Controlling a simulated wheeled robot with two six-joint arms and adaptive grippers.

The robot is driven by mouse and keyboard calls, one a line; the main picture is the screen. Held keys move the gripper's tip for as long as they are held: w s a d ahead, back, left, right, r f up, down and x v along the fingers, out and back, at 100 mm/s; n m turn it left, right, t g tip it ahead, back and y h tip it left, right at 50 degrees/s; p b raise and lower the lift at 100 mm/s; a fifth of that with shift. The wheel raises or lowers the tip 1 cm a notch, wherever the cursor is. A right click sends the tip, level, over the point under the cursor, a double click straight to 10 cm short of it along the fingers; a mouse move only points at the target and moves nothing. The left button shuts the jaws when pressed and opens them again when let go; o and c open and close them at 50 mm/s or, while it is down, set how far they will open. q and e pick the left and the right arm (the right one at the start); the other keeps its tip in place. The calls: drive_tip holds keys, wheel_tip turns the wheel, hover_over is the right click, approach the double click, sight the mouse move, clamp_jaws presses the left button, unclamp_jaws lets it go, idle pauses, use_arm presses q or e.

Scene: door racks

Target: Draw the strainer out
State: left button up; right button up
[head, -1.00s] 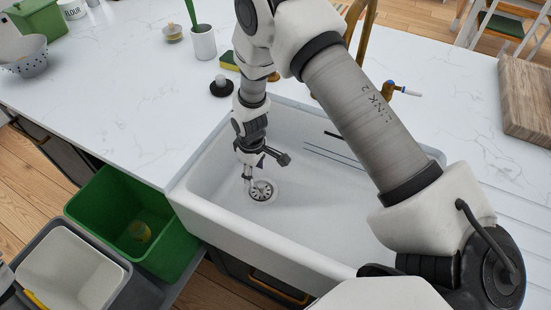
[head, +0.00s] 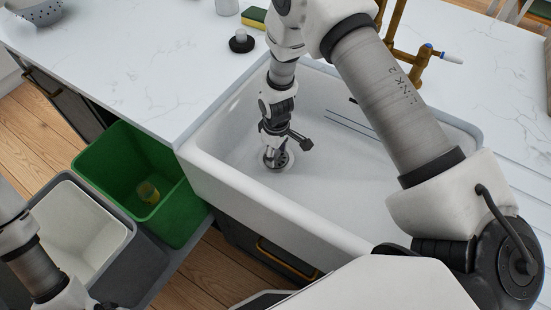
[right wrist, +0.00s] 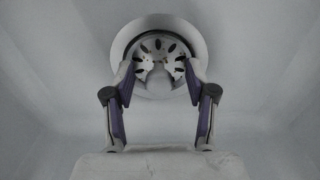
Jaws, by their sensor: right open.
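The strainer (head: 284,159) is a round metal basket with slots, sitting in the drain at the left end of the white sink (head: 340,205). In the right wrist view the strainer (right wrist: 160,45) shows its slotted face and a pale rounded knob (right wrist: 158,80) at its middle. My right gripper (head: 271,153) points down over it and hides part of it in the head view. In the right wrist view the right gripper (right wrist: 159,70) is open, with one finger on each side of the knob and gaps between. My left arm shows at the lower left, its gripper out of frame.
A green bin (head: 175,215) and a grey bin with a pale liner (head: 75,235) stand left of the sink. A black stopper (head: 241,42) and a sponge (head: 254,17) lie on the counter. A brass tap (head: 410,55) stands behind the basin.

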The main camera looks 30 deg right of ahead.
sight(276, 151)
drive_tip(key=shift+w+f, duration=0.1)
clamp_jaws()
drive_tip(key=shift+r+p, duration=2.05)
drive_tip(key=shift+r, duration=0.55)
